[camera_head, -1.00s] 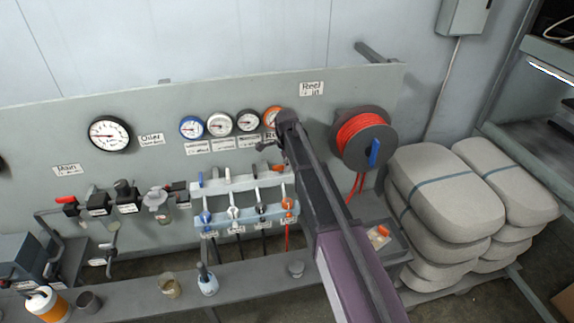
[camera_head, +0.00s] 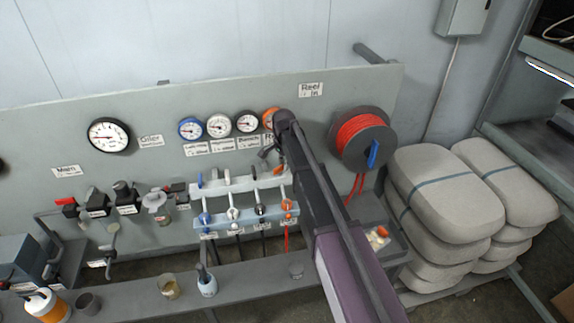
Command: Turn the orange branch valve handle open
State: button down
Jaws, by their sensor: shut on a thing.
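The orange branch valve handle (camera_head: 280,168) shows as a small orange patch above the right end of the grey manifold (camera_head: 240,182), mostly hidden by my gripper. My gripper (camera_head: 272,158) is at this handle, below the orange-rimmed gauge (camera_head: 271,118), and is shut on it. The fingertips are small and partly covered by the wrist, so the exact handle angle cannot be told. The orange outlet fitting (camera_head: 288,206) with its orange hose sits below on the same branch. The blue, white and black branches stand to its left.
The hose reel (camera_head: 360,140) is just right of my arm. A small tray (camera_head: 388,243) and stacked sacks (camera_head: 445,200) stand at the right. The wall above the gauges is clear.

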jog(key=n, duration=0.4)
jog(key=a+n, duration=0.1)
jog(key=n, duration=0.1)
jog(key=shift+w+a, duration=0.1)
jog(key=shift+w, duration=0.2)
jog(key=n, duration=0.6)
jog(key=shift+a, duration=0.35)
jog(key=shift+s, duration=0.1)
jog(key=c, duration=0.7)
grip_release()
jog(key=shift+o, duration=0.2)
